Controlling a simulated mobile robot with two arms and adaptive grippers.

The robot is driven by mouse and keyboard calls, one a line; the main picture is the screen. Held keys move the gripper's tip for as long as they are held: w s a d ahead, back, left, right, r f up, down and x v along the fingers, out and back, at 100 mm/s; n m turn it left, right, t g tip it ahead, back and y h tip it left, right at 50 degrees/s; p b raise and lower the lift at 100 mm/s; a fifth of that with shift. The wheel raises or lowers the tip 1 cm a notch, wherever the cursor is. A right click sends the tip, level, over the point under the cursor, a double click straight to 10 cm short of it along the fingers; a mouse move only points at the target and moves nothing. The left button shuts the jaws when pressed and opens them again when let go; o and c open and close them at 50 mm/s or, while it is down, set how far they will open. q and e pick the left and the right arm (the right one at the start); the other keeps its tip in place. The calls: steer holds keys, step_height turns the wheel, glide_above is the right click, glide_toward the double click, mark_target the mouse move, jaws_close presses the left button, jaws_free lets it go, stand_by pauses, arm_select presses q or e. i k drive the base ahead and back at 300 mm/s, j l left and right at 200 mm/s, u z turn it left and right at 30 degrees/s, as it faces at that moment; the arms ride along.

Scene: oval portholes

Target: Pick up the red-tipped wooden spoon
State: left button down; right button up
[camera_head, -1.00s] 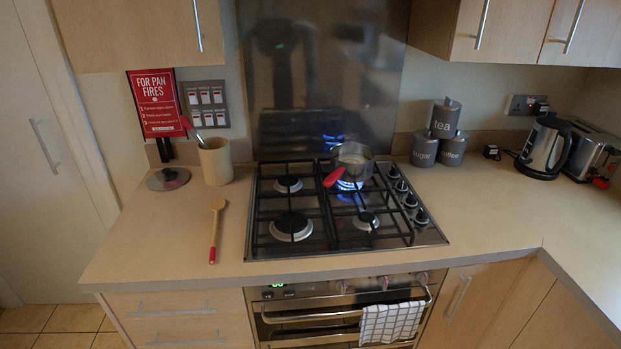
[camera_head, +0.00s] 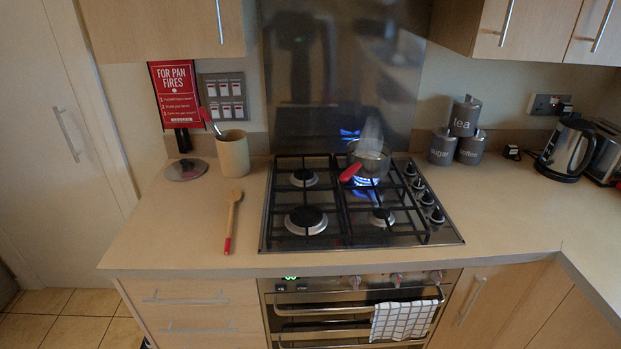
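The wooden spoon (camera_head: 232,222) lies on the bare worktop to the left of the hob. Its bowl end points away toward the back wall and its red tip (camera_head: 228,246) points toward the front edge. Nothing touches it. Neither of my grippers shows in the head view.
The gas hob (camera_head: 362,203) has a lit back burner under a steaming pan (camera_head: 369,160) with a red handle. A utensil pot (camera_head: 233,154) and a round lid (camera_head: 186,170) stand behind the spoon. The worktop (camera_head: 165,230) around the spoon is clear. A checked towel (camera_head: 403,320) hangs on the oven.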

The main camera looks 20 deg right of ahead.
mark_target(233, 197)
steer(key=i+l, duration=0.15)
steer(key=l, duration=0.35)
steer(key=i+l+u, duration=0.15)
steer(key=l, duration=0.35)
steer(key=i+l, duration=0.1)
steer(key=l, duration=0.45)
steer(key=i+l+u, duration=0.15)
steer(key=l, duration=0.35)
steer(key=k, duration=0.05)
